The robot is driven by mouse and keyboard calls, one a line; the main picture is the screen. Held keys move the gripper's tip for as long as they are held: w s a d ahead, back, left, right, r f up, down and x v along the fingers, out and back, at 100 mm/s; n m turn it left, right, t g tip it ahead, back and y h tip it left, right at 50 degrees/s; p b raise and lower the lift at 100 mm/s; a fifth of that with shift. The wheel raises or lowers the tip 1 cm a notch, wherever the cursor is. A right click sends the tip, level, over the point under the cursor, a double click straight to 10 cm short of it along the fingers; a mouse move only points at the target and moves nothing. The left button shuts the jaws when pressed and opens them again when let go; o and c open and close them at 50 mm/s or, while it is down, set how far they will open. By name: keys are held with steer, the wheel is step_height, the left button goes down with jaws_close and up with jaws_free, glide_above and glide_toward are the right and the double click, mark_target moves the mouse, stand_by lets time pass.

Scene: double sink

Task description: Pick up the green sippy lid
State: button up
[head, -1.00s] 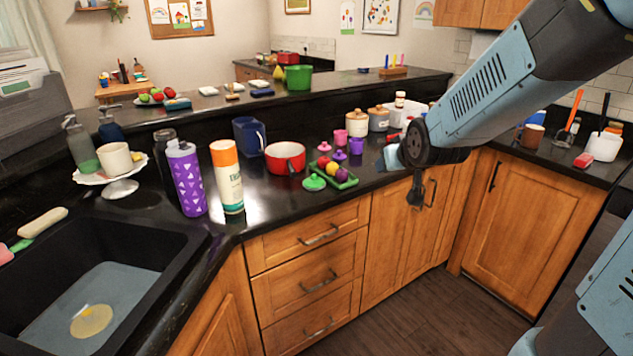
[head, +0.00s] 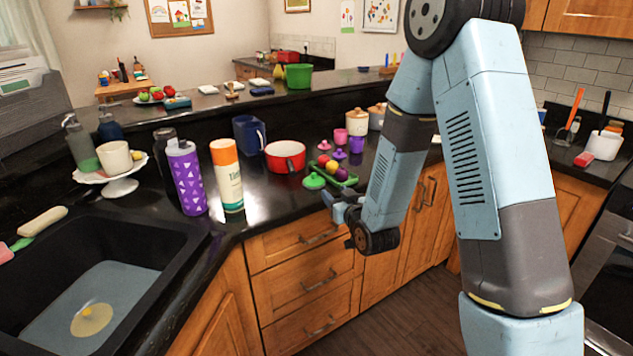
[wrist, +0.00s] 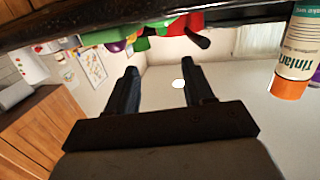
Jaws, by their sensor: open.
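The green sippy lid (head: 314,181) lies on the black counter near its front edge, left of a small green tray. Its knob points up. My gripper (head: 330,196) is just in front of the counter edge, close to the lid on its lower right, and touches nothing that I can see. In the wrist view my gripper (wrist: 158,85) is open and empty, its two dark fingers apart. That view is upside down; green shapes at the counter edge lie beyond the fingers, and I cannot tell lid from tray there.
The green tray (head: 346,181) holds toy fruit beside the lid. A red pot (head: 285,157) stands behind it. A white and orange bottle (head: 228,178) and a purple bottle (head: 186,178) stand to the left. Purple and pink cups (head: 356,145) are behind the tray. Drawers lie below the edge.

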mark_target(315, 174)
steer(key=x, duration=1.4)
steer(key=shift+s+a, duration=0.2)
steer(key=shift+a, duration=0.05)
jaws_close()
